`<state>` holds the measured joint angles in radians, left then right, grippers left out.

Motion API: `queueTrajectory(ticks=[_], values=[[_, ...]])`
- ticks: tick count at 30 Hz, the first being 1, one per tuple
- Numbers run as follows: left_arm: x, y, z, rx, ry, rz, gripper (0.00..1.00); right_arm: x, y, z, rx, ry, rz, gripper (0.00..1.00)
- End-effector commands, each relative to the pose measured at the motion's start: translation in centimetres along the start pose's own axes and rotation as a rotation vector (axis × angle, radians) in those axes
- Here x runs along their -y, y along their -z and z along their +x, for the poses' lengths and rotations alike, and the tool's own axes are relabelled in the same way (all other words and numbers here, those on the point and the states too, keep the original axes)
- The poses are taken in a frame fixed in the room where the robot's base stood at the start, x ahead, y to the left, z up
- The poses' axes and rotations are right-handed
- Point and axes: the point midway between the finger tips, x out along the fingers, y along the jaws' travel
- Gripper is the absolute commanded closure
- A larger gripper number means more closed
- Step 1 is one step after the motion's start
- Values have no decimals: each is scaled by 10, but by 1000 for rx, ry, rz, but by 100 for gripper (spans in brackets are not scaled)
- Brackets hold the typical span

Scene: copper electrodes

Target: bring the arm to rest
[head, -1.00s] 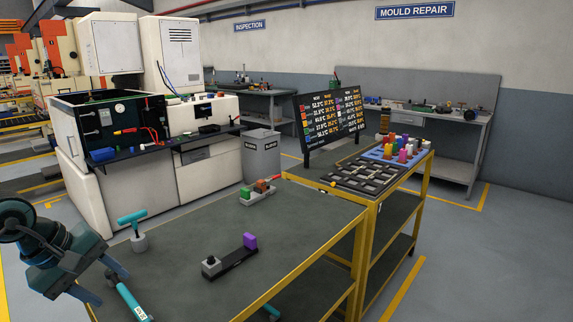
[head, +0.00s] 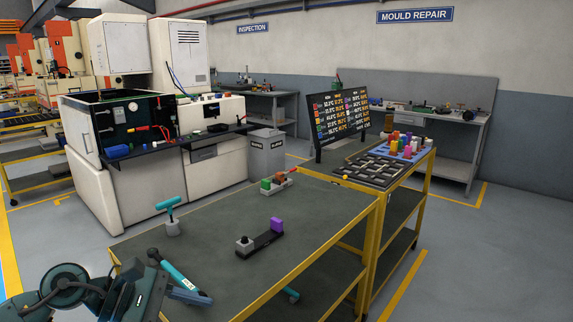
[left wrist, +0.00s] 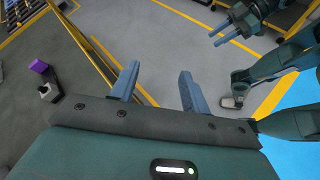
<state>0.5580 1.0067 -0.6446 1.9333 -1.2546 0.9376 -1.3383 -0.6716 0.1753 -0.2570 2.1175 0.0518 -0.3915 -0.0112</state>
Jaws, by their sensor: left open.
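My left gripper (head: 150,277) is at the lower left of the head view, by the table's near left edge. In the left wrist view its two blue fingers (left wrist: 158,88) are spread, with nothing between them but grey floor beyond. My right gripper (left wrist: 222,34) shows at the top right of the left wrist view, apart from the left one; whether its fingers are open is unclear. It is not seen in the head view.
The workbench (head: 220,280) holds a turquoise-handled tool (head: 178,276) near my left gripper, a turquoise T-handle on a stand (head: 171,215), and a dark bar with a purple block (head: 277,225). A black rack (head: 375,170) stands on the farther table. Yellow frame rails edge the bench.

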Motion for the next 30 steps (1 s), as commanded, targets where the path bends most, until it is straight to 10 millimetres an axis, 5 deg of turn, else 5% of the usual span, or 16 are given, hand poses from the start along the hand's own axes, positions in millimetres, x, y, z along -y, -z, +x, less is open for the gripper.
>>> queueTrajectory(ticks=[1, 4, 8, 12, 16, 17, 21, 24, 30], values=[[10, -15, 22, 143, -26, -182, 54, -1, -2, 1, 5, -3, 0, 64], [15, -40, 48, 424, -90, -621, 54, -2, -6, 2, 13, -8, -1, 64], [14, -38, 60, 769, -159, -1282, 54, -5, -12, 4, 24, -15, -4, 64], [31, 13, 66, 1108, -231, -2040, 54, -7, -18, 5, 38, -23, -7, 64], [86, 80, 78, 1411, -327, -2737, 54, -9, -23, 6, 48, -29, -9, 64], [102, 93, 81, -1377, 329, 2685, 54, -10, -24, 7, 50, -31, -9, 64], [169, 129, 94, -1140, 309, 2222, 54, -11, -27, 8, 58, -35, -11, 64], [202, 139, 99, -1049, 305, 2027, 54, -12, -29, 8, 61, -37, -11, 64], [222, 144, 103, -993, 300, 1907, 54, -12, -30, 8, 63, -38, -12, 64]])
